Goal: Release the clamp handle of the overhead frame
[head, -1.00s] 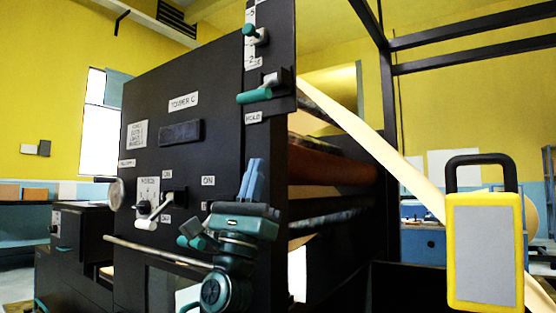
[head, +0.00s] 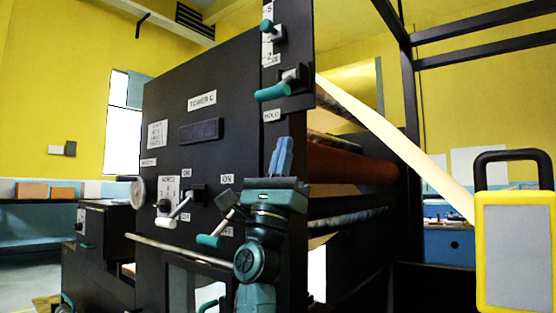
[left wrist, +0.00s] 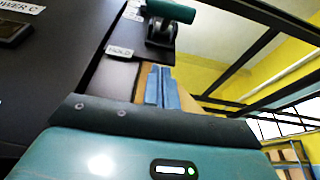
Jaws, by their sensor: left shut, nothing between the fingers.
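A teal handle (head: 273,91) on a dark pivot block, above a HOLD label, sits high on the black panel's right edge; it appears to be the clamp handle. In the left wrist view this teal handle (left wrist: 171,11) is at the top, partly cut off. My left gripper (head: 283,145) is shut and empty, its blue fingers pointing up, a little below the handle and apart from it. The fingers (left wrist: 161,86) show just below the HOLD label in the left wrist view. My right gripper is in neither view.
A smaller teal-knobbed lever (head: 267,27) sits above on a numbered scale. Lower down are a white-tipped lever (head: 167,222), another teal-tipped lever (head: 210,241) and a long rail (head: 180,249). A yellow-framed panel (head: 515,245) stands at right. A pale web (head: 400,145) slopes behind.

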